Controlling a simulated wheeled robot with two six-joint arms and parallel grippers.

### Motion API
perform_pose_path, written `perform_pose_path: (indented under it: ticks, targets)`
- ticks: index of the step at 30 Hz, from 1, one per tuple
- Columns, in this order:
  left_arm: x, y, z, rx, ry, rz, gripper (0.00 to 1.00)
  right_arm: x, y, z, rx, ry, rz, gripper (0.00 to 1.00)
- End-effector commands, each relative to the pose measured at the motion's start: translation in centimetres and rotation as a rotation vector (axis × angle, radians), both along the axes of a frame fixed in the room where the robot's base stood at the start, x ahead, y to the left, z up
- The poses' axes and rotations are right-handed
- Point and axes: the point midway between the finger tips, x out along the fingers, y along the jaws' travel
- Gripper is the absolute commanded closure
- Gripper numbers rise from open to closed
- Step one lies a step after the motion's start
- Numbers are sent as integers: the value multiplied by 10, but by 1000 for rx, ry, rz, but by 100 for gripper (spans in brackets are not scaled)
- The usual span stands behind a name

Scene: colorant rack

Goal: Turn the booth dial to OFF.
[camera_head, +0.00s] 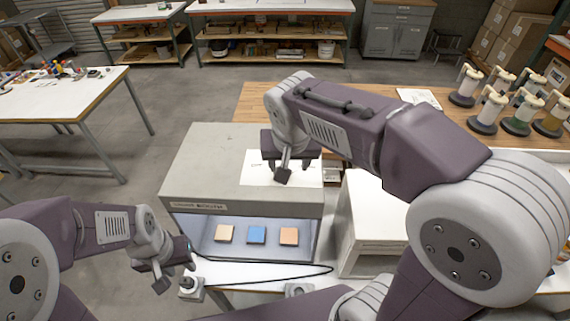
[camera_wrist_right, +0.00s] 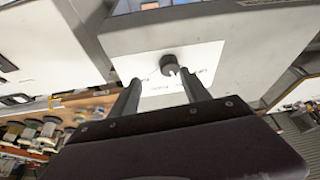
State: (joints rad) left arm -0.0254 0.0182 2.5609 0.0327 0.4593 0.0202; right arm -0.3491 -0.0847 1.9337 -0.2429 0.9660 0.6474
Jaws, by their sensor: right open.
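The grey booth (camera_head: 205,160) stands on the table, its front opening lit, with three tiles inside. A white plate (camera_head: 255,180) lies on its top, with small markings partly hidden by my right gripper. The dark round dial (camera_wrist_right: 169,65) sits on this plate in the right wrist view, with a pale pointer mark; its lettering is too blurred to read. In the head view the dial is hidden. My right gripper (camera_wrist_right: 160,82) is open and empty, its fingers spread near the dial. My left gripper (camera_head: 178,266) is low, left of the booth; its jaws are unclear.
A white cabinet (camera_head: 368,220) stands right of the booth. Several colorant dispensers (camera_head: 520,112) stand at the far right. A black cable (camera_head: 270,284) lies on the table before the booth. A side table (camera_head: 60,100) is at left.

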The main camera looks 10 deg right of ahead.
Motion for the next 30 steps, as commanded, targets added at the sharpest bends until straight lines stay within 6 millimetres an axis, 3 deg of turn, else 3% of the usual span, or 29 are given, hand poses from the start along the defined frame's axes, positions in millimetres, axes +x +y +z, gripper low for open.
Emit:
perform_pose_path:
  ticks: [7, 17, 23, 30]
  targets:
    - [0, 0, 10, 0, -1, 1, 64, 15, -3, -38, -1, 4, -1, 45]
    - [0, 0, 10, 0, -1, 0, 64, 19, -3, -45, 1, -1, 0, 45]
    - [0, 0, 10, 0, -1, 0, 64, 19, -3, -45, 0, 0, 0, 98]
    - [0, 0, 11, 0, -1, 0, 64, 19, -3, -45, 2, -1, 2, 100]
